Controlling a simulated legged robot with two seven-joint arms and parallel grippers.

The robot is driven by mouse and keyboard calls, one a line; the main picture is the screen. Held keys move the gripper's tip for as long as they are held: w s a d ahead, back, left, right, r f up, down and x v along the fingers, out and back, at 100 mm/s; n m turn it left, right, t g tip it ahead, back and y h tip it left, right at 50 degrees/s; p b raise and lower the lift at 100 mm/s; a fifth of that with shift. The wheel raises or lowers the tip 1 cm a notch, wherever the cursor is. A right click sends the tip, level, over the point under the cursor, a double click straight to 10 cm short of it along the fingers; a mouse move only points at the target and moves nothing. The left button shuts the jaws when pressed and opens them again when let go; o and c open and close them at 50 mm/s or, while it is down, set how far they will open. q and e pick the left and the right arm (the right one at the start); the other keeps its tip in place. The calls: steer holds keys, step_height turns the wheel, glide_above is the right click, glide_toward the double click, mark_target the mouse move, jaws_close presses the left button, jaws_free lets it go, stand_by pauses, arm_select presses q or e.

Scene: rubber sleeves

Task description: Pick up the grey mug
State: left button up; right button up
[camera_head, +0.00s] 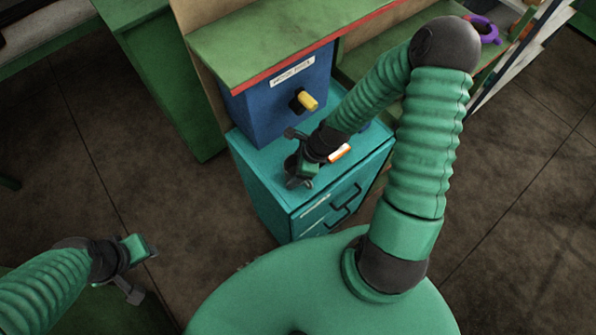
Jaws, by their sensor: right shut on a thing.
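My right gripper (300,166) is over the top of the teal cabinet (262,160), near its front left part. It is shut on a small dark grey thing (291,164), which I take to be the grey mug. The fingers and wrist hide most of it, and I cannot tell whether it touches the cabinet top. My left gripper (142,270) is at the lower left, away from the cabinet, with its fingers apart and nothing between them.
A blue box (268,112) with a label and a yellow knob (308,101) stands behind the gripper, under a green shelf (262,40). A white and orange item (340,153) lies just right of the gripper. A purple thing (487,30) is at the upper right. Open floor lies left.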

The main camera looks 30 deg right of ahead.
steer(key=c, duration=0.5)
steer(key=shift+r, duration=0.1)
steer(key=shift+c, duration=0.2)
